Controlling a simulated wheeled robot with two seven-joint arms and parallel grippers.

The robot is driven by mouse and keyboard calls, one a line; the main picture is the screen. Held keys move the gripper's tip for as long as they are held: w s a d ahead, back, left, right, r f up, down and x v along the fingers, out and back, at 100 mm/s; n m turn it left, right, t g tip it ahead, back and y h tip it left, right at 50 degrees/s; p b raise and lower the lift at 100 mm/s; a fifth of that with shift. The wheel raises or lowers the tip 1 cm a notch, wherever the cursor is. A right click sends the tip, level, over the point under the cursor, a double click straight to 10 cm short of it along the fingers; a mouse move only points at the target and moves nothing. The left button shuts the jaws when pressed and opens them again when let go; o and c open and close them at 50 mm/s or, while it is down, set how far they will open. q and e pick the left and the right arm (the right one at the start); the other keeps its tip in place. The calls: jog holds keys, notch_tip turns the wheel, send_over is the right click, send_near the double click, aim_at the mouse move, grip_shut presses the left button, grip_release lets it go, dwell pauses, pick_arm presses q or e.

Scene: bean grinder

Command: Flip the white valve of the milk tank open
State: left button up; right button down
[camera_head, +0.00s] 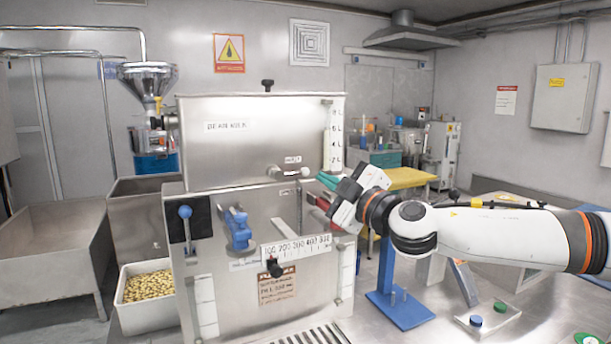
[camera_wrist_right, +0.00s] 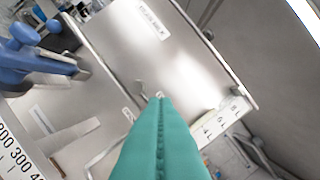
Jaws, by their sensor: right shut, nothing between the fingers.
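The steel milk tank (camera_head: 255,135), labelled "BEAN MILK", stands in the middle of the head view. It also fills the upper middle of the right wrist view (camera_wrist_right: 185,65). A small white valve handle (camera_head: 305,172) sticks out low on the tank's front, near its right end, at the end of a short metal spout. My right gripper (camera_head: 321,179) is shut and empty, just right of the white handle. In the right wrist view its green fingers (camera_wrist_right: 160,100) lie together, with their tips by a small white piece. I cannot tell whether they touch it. My left gripper is out of view.
Below the tank, a steel panel carries a blue valve (camera_head: 238,230), a blue-knobbed lever (camera_head: 186,212) and a number scale (camera_head: 296,247). A bin of beans (camera_head: 148,287) stands at lower left. A blue stand (camera_head: 400,308) and a button box (camera_head: 488,317) are at right.

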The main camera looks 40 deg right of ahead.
aim_at(307, 174)
jog(key=w+d+p, duration=0.1)
jog(key=w+p, duration=0.2)
jog(key=w+d+p, duration=0.1)
jog(key=w+p, duration=0.2)
jog(key=w, duration=0.1)
jog(key=w+d+p, duration=0.1)
jog(key=w+p, duration=0.2)
jog(key=p, duration=0.1)
jog(key=shift+w, duration=0.3)
jog(key=shift+w+d+f, duration=0.1)
jog(key=shift+d+f, duration=0.3)
jog(key=shift+d, duration=0.3)
jog(key=m+b, duration=0.1)
jog(key=b, duration=0.2)
jog(key=shift+f+m, duration=0.35)
jog(key=shift+m, duration=0.05)
